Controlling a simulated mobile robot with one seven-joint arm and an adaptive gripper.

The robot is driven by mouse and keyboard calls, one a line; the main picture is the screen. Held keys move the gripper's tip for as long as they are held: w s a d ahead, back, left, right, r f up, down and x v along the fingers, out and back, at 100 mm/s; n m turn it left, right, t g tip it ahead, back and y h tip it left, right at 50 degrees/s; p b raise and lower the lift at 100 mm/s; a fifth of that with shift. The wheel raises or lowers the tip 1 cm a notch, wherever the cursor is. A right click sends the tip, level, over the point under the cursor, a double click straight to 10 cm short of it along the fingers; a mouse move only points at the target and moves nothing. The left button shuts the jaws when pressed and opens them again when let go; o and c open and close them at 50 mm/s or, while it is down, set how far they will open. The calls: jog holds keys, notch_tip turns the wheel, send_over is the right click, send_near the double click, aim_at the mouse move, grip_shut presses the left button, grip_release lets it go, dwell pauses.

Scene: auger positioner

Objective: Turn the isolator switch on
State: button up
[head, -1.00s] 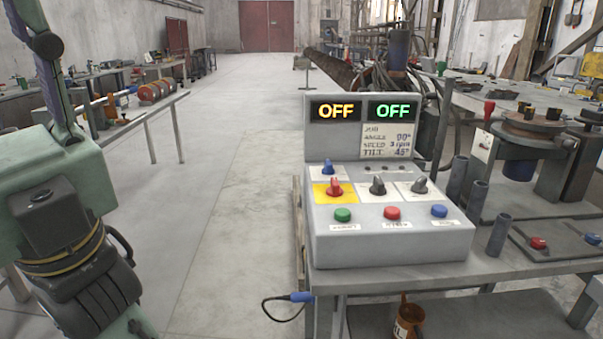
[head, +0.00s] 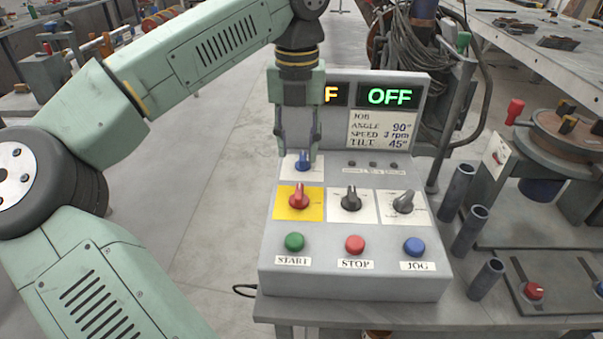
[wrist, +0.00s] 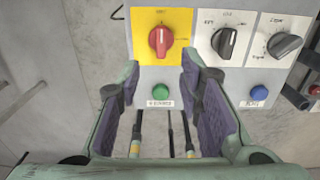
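The red rotary knob (head: 299,199) on a yellow plate (head: 283,213) looks like the isolator switch. It sits at the left of the console's knob row, its handle roughly upright. In the wrist view the red knob (wrist: 160,41) is at the top middle, past the fingertips. My gripper (head: 298,150) points down over the console's left part, near the blue knob (head: 303,163) behind the red one. In the wrist view my gripper (wrist: 160,78) is open with nothing between its purple pads. The head view does not clearly show its height above the panel.
The console (head: 350,283) also has two dark knobs (head: 351,200) (head: 403,203) and green, red and blue buttons. Its upright display panel (head: 390,97) stands close behind my gripper. Grey tubes (head: 470,230) stand to the right. Open floor lies to the left.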

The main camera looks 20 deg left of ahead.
aim_at(299, 191)
notch_tip(299, 191, down, 10)
jog(key=shift+d+f+p, duration=0.1)
jog(key=shift+f+p, duration=0.15)
jog(key=shift+p, duration=0.85)
grip_shut()
